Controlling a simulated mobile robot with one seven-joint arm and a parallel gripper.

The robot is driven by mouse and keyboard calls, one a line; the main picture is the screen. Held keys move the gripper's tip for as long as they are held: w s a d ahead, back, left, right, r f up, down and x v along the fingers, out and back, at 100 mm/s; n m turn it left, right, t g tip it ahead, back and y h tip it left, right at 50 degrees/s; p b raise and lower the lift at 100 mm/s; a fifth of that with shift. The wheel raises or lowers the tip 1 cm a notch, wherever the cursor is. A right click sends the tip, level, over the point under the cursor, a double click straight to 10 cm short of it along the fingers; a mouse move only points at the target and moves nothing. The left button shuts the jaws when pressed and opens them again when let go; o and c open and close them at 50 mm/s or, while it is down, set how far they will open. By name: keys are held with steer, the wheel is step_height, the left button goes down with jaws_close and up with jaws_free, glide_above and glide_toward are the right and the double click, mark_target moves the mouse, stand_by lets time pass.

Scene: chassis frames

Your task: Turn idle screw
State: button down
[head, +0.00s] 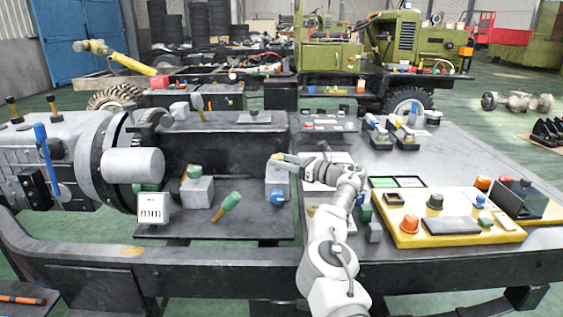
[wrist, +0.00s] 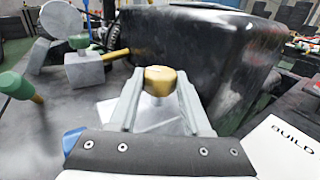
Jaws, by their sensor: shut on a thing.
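The idle screw appears as a round brass-coloured knob (wrist: 160,77) on a short pale stem, upright above a light grey block (wrist: 140,113). My gripper (wrist: 157,78) has its two pale fingers closed on either side of the knob. In the head view my gripper (head: 275,160) reaches left over the top of the grey block (head: 277,180). The brass knob is small and mostly hidden by the fingers there. Contact of the fingertips on the far side cannot be made out.
A large black housing (wrist: 205,50) stands close beyond the knob. A grey block with a brass handle (wrist: 85,68) and a green-topped handle (wrist: 17,86) stand to the left. A white "BUILD" sheet (wrist: 285,150) lies right. A yellow control panel (head: 405,232) sits right of my arm.

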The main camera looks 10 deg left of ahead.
stand_by(0.4)
steer(key=shift+c, duration=1.8)
jaws_free()
steer(key=shift+a, duration=0.1)
steer(key=shift+d, duration=0.4)
steer(key=p+v, duration=0.4)
steer(key=v, duration=1.2)
steer(key=shift+s+d, duration=0.2)
steer(key=shift+d, duration=0.1)
